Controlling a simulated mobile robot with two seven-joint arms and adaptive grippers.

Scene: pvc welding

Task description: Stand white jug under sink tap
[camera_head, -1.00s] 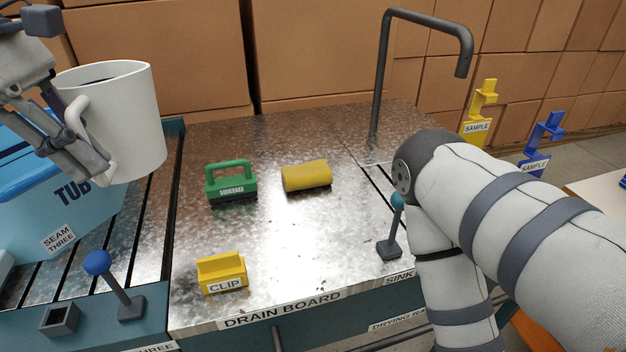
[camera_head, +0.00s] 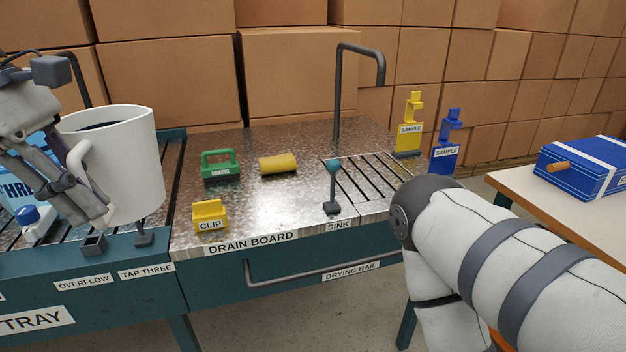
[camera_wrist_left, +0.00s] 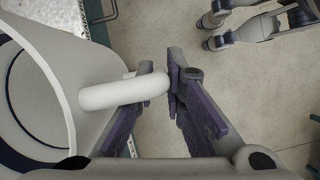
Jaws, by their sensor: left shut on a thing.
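The white jug (camera_head: 128,160) hangs upright at the left of the head view, over the front of the left-hand counter. My left gripper (camera_head: 88,205) is shut on the jug's handle (camera_head: 76,160). The left wrist view shows the handle (camera_wrist_left: 112,93) between the two finger pads (camera_wrist_left: 160,88). The sink tap (camera_head: 340,100) is a dark bent pipe at the back right, its spout pointing down. Below it is the slatted sink (camera_head: 372,178), which looks bare. My right gripper (camera_wrist_left: 206,32) shows small in the left wrist view, its fingers apart and empty.
A teal-knobbed lever (camera_head: 333,185) stands at the sink's front left. Yellow (camera_head: 409,135) and blue (camera_head: 446,150) sample stands are right of the sink.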

